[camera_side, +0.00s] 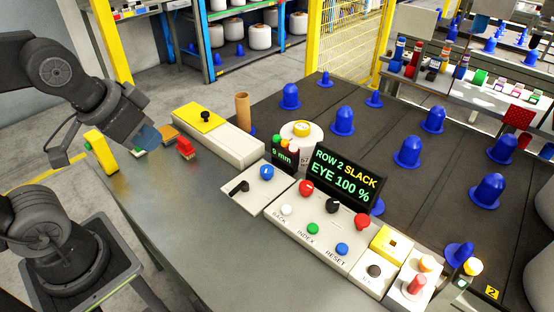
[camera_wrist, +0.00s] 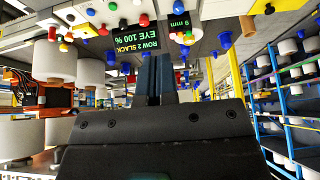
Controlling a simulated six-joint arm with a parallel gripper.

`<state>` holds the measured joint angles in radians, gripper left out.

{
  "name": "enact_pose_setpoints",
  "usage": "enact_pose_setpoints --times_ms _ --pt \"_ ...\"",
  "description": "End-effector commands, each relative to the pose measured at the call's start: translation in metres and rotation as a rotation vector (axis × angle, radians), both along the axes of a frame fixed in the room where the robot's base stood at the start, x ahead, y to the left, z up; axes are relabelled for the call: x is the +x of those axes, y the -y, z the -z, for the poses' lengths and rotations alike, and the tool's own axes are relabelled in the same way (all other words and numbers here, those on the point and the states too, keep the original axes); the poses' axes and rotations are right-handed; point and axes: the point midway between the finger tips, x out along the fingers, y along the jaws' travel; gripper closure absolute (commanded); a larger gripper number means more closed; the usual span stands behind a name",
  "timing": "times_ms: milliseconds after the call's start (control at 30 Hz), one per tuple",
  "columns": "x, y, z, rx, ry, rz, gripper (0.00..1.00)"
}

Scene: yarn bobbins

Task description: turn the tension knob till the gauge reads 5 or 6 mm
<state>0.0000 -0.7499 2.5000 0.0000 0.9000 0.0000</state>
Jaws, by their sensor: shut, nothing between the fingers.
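The small gauge display (camera_side: 283,157) reads 9 mm in green in the side view; it also shows upside down in the wrist view (camera_wrist: 180,22). A blue knob (camera_side: 266,172) and a black lever handle (camera_side: 239,187) sit on a pale plate in front of it. A white round part with a yellow top (camera_side: 301,129) stands behind the gauge. No readable label tells which is the tension knob. My gripper (camera_side: 150,138) is at the left, above the grey bench and well apart from these controls. Its fingers (camera_wrist: 155,78) are shut and empty.
A larger screen (camera_side: 342,178) reads "ROW 2 SLACK, EYE 100 %". A button panel (camera_side: 318,232) with several coloured buttons lies in front. A long box with a yellow plate (camera_side: 199,118), a brown tube (camera_side: 243,112) and a red item (camera_side: 185,148) stand nearby. The front bench (camera_side: 190,215) is clear.

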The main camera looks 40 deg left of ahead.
Motion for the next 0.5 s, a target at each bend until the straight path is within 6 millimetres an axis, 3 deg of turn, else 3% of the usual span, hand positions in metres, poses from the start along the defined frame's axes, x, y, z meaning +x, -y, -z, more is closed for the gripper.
enact_pose_setpoints --times_ms 467,500 --pt "0.0 0.0 0.0 0.0 0.0 0.0 1.0" --pt "0.0001 0.0 0.0 0.0 0.0 0.0 0.96"
